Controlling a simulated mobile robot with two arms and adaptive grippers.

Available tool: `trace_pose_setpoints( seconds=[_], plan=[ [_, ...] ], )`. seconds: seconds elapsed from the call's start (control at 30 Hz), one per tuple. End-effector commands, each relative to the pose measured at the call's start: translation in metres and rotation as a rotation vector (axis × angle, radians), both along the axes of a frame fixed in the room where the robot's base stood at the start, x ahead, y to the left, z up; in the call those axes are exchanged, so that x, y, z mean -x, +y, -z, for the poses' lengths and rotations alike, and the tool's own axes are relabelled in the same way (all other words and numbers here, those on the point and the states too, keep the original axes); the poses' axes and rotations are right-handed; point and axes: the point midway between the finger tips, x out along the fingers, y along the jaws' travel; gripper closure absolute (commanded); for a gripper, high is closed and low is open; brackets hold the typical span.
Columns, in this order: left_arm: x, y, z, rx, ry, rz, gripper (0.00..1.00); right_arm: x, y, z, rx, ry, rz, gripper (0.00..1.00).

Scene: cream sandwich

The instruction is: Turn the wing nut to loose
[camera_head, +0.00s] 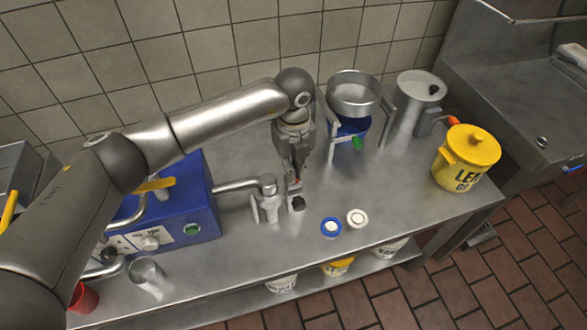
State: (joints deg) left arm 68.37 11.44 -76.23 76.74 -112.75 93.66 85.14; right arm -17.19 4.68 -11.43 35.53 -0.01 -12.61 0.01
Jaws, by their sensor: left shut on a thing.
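The blue machine (185,205) stands on the left of the steel table, with a metal pipe (235,187) reaching out to the right. The pipe ends in an upright metal fitting (268,205). My left gripper (295,182) points down just right of this fitting. Its fingers are shut on a small part there, which appears to be the wing nut; the fingers mostly hide it, and its turn angle cannot be told. A small dark-topped metal piece (297,204) shows just below the fingertips. My right gripper is not in view.
A metal pan on a blue stand (352,95) and a steel pitcher (415,100) stand behind right. A yellow lidded pot (467,160) is at the right end. Two small round lids (331,227) lie near the front edge. A metal cup (147,275) stands front left.

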Motion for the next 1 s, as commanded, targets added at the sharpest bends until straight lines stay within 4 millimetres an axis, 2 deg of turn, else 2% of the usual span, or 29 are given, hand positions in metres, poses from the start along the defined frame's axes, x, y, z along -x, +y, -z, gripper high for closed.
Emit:
trace_pose_setpoints(
  seconds=[0.4, 1.0],
  plan=[
    [-0.001, 0.0, 0.0, 0.003, -0.003, -0.395, 1.0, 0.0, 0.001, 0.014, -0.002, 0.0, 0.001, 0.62],
    [-0.001, 0.0, -0.001, 0.003, -0.004, -0.923, 1.0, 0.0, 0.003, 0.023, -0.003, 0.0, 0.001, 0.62]
  ],
)
